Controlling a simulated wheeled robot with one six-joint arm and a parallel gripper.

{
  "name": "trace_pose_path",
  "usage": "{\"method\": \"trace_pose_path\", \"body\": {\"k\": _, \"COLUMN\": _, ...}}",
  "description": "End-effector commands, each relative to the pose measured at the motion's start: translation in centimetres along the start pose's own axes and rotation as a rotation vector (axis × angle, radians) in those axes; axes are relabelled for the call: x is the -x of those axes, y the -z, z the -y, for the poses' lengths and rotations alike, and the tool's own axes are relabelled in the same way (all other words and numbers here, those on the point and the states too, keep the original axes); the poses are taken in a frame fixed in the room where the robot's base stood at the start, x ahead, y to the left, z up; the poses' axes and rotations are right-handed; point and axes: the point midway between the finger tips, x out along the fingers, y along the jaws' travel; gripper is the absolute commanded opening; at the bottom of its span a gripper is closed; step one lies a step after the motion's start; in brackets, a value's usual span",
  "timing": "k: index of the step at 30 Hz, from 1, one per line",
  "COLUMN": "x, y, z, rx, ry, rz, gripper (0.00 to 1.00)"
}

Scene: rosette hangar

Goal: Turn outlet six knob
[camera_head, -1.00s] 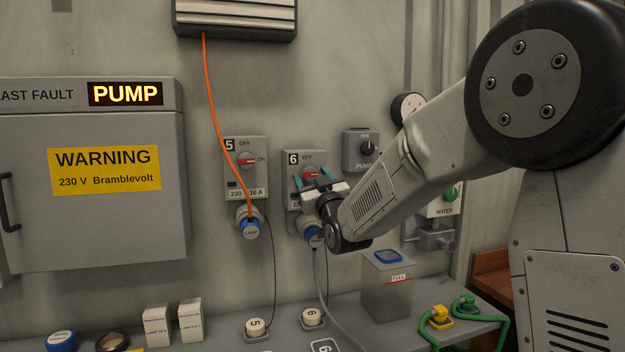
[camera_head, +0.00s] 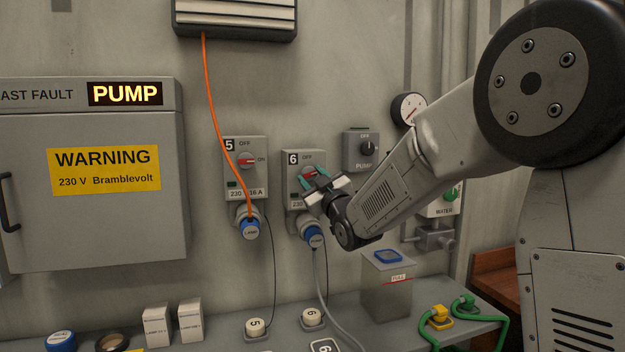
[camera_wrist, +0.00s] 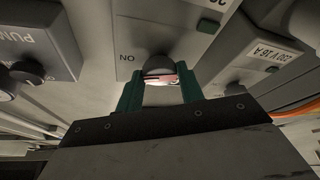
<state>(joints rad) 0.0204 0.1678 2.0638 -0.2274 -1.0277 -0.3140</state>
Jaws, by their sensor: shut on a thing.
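Outlet six (camera_head: 291,172) is a grey wall box marked 6 and OFF. Its red-faced knob (camera_head: 308,171) is partly hidden behind my gripper (camera_head: 312,177). In the wrist view the knob (camera_wrist: 160,70) sits between the teal fingers of my gripper (camera_wrist: 160,86), which is shut on it. The box's ON label (camera_wrist: 127,58) reads upside down there. In the head view the gripper looks tilted. The knob's exact angle is hard to tell. A blue plug (camera_head: 313,240) with a grey cable sits in the socket below.
Outlet five (camera_head: 232,180) is to the left, with a blue plug (camera_head: 250,229) on an orange cable. The pump switch (camera_head: 361,150) is to the right. Below, a bench holds a grey container (camera_head: 387,290), white boxes (camera_head: 190,320) and numbered caps (camera_head: 312,317). A panel shows PUMP (camera_head: 125,93).

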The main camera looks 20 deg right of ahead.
Motion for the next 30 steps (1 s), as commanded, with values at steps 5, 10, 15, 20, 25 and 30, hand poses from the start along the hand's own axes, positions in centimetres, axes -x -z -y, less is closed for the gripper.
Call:
{"method": "trace_pose_path", "body": {"k": 5, "x": 0.02, "y": -0.04, "z": -0.25, "rx": 0.155, "ry": 0.062, "rz": 0.001, "gripper": 0.15}}
{"method": "trace_pose_path", "body": {"k": 10, "x": 0.0, "y": 0.01, "z": -0.4, "rx": 0.305, "ry": 0.124, "rz": 0.001, "gripper": 0.15}}
{"method": "trace_pose_path", "body": {"k": 15, "x": -0.01, "y": 0.09, "z": -0.46, "rx": 0.453, "ry": 0.186, "rz": 0.001, "gripper": 0.15}}
{"method": "trace_pose_path", "body": {"k": 20, "x": -0.04, "y": 0.11, "z": -0.56, "rx": 0.594, "ry": 0.245, "rz": 0.001, "gripper": 0.15}}
{"method": "trace_pose_path", "body": {"k": 25, "x": -0.06, "y": 0.2, "z": -0.6, "rx": 0.744, "ry": 0.307, "rz": 0.001, "gripper": 0.15}}
{"method": "trace_pose_path", "body": {"k": 30, "x": -0.11, "y": 0.29, "z": -0.65, "rx": 0.887, "ry": 0.367, "rz": 0.001, "gripper": 0.15}}
